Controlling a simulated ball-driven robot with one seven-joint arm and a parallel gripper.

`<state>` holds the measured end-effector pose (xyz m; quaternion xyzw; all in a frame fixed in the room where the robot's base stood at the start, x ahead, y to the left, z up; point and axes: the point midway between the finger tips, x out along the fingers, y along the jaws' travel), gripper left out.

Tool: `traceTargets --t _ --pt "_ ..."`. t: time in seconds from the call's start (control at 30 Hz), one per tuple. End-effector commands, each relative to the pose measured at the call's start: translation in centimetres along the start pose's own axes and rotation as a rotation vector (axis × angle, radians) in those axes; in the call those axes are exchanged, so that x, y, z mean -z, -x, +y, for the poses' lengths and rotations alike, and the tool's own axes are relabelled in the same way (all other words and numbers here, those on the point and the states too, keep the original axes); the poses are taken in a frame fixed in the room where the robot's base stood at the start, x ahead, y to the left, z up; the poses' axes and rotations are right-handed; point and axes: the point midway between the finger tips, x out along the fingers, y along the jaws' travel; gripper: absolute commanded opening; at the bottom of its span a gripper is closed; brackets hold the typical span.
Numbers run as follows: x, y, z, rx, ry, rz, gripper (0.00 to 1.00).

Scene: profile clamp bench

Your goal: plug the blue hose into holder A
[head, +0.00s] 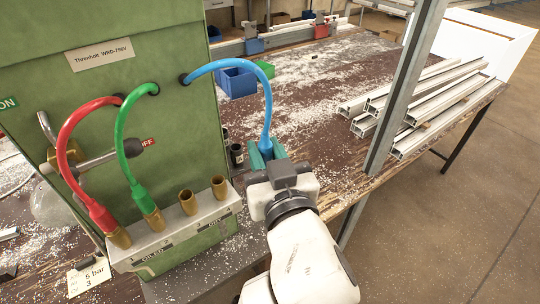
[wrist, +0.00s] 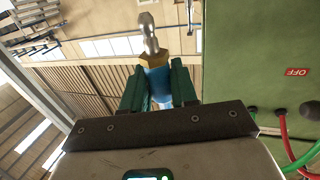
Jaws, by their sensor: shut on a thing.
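The blue hose (head: 267,110) arches from the green machine down to my gripper (head: 266,158). My gripper is shut on the blue hose end, to the right of the socket block (head: 190,229) and apart from it. In the wrist view the teal jaws (wrist: 160,88) hold the blue end (wrist: 159,80), with its brass collar and silver tip (wrist: 149,35) sticking out beyond them. The block has two empty brass sockets, a left one (head: 187,202) and a right one (head: 219,187). Its small labels are too blurred to tell which is holder A.
The red hose (head: 66,150) and green hose (head: 120,140) sit in the block's left sockets. The green machine (head: 120,60) stands behind. A blue bin (head: 237,83), metal profiles (head: 440,105) and a grey post (head: 405,85) are on or by the bench. Shavings litter the bench top.

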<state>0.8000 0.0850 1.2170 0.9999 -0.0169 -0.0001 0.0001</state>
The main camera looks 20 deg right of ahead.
Motion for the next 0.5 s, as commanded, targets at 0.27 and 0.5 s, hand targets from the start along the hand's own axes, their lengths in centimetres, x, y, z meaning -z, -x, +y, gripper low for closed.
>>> traceTargets --t 0.27,0.5 --pt "0.0 -1.2 -0.4 -0.001 0.0 0.001 0.0" --pt "0.0 -2.3 -0.7 -0.001 0.0 0.001 0.0"
